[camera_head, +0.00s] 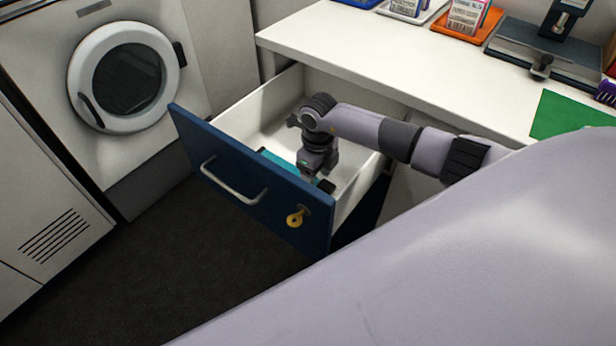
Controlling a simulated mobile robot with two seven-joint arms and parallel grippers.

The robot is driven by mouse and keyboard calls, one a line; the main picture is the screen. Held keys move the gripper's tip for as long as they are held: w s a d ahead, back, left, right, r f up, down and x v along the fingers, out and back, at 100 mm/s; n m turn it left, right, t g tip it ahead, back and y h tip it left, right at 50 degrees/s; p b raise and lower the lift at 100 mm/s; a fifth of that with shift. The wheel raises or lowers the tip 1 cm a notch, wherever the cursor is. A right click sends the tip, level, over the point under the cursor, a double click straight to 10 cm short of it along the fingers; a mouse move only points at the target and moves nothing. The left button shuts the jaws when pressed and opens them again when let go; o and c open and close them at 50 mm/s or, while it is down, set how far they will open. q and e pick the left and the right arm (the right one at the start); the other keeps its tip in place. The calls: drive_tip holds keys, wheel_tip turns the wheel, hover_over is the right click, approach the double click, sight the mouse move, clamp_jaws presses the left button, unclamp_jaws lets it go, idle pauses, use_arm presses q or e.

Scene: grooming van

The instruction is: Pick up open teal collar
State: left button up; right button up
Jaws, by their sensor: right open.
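A teal strip (277,159), which looks like the teal collar, lies on the floor of the open drawer (232,188), near its front panel. Only part of it shows; my right gripper and the drawer front hide the rest. A small dark piece (326,186) shows at the right of the gripper; I cannot tell whether it belongs to the collar. My right gripper (309,178) points down inside the drawer, over or beside the teal strip. It is open, and its fingertips are largely hidden. I cannot tell whether it touches the collar. My left gripper is not in view.
A white counter (400,62) above holds trays, a green mat (568,115) and a dark device. A front-loading machine (125,80) stands left. The dark floor in front is clear.

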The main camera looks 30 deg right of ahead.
drive_tip(key=c, duration=1.1)
drive_tip(key=shift+c, duration=0.2)
